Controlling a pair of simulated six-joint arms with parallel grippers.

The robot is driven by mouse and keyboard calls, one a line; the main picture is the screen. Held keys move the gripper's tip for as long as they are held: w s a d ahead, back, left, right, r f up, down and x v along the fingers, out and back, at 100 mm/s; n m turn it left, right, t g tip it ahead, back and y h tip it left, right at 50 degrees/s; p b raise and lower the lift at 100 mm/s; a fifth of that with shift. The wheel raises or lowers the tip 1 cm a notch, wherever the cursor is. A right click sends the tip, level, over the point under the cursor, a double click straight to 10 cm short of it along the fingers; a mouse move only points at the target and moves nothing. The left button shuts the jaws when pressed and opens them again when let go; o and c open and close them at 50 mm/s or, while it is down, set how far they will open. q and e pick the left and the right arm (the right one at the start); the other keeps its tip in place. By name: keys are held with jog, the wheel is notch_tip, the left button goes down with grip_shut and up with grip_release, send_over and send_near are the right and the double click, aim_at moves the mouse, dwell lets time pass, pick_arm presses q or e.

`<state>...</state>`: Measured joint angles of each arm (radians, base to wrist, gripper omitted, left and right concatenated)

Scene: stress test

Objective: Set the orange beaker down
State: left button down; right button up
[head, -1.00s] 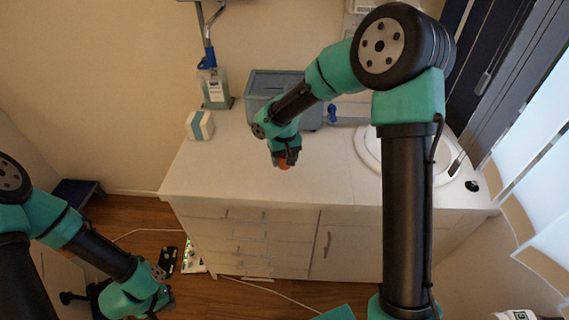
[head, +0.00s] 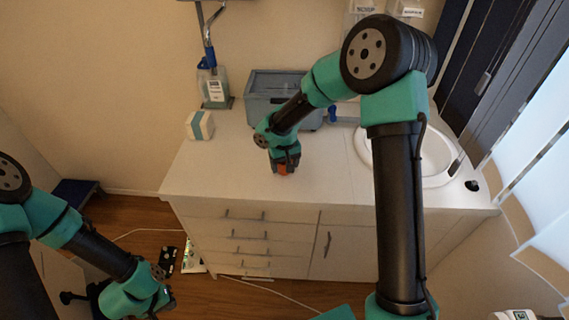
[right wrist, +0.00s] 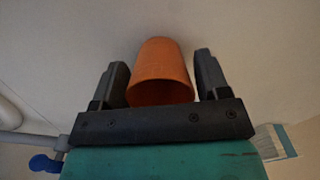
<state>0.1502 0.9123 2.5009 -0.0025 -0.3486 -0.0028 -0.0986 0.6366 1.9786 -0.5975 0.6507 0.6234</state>
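The orange beaker (head: 284,169) is at the middle of the white cabinet top, low at its surface; whether its base touches is hard to tell. In the right wrist view the beaker (right wrist: 160,73) sits between the two black fingers, its open rim toward the camera. My right gripper (head: 285,164) reaches down around it. In the right wrist view its fingers (right wrist: 160,75) stand open, with a narrow gap at the right side of the beaker. My left gripper (head: 160,302) is low at the left, away from the cabinet, its fingers too small to read.
A grey-blue bin (head: 262,92) stands behind the right gripper. A pump bottle (head: 214,90) and a white-and-teal box (head: 200,126) are at the back left. A round basin (head: 436,158) is at the right. The front left of the cabinet top (head: 215,175) is clear.

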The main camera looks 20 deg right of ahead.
jog(key=shift+o, duration=1.1)
notch_tip(320, 180, up, 12)
jog(key=shift+r, duration=0.15)
pick_arm(q)
jog(key=c, duration=1.8)
grip_release()
jog(key=shift+c, duration=0.2)
jog(key=o, duration=1.6)
